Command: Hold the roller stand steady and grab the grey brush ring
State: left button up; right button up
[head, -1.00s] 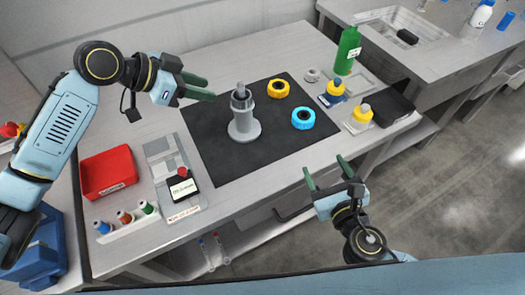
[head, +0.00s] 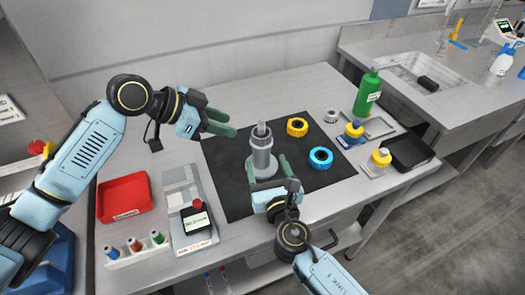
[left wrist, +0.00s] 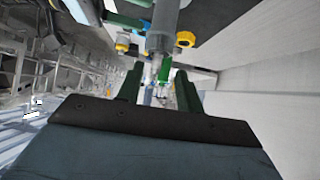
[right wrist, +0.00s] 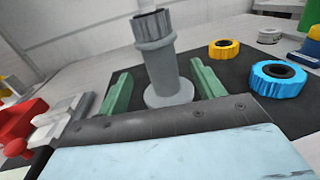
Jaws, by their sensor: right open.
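In the right wrist view, the stand (right wrist: 170,75) has a ribbed dark-grey top part (right wrist: 152,26); I cannot tell if this is a separate ring. A small pale grey ring (head: 331,116) lies behind the mat's right part, also in the right wrist view (right wrist: 269,35). My right gripper (head: 268,170) is open in front of the stand, its fingers spread to either side of it in view. My left gripper (head: 228,122) is open, left of the stand's top, and empty.
A yellow ring (head: 297,127) and a blue ring (head: 321,158) lie on the black mat (head: 228,190), right of the stand. A green bottle (head: 367,94) and yellow-topped bottles stand further right. A red tray (head: 125,197) and several small vials are at left.

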aim_at(264, 156)
jog(key=shift+x, duration=3.2)
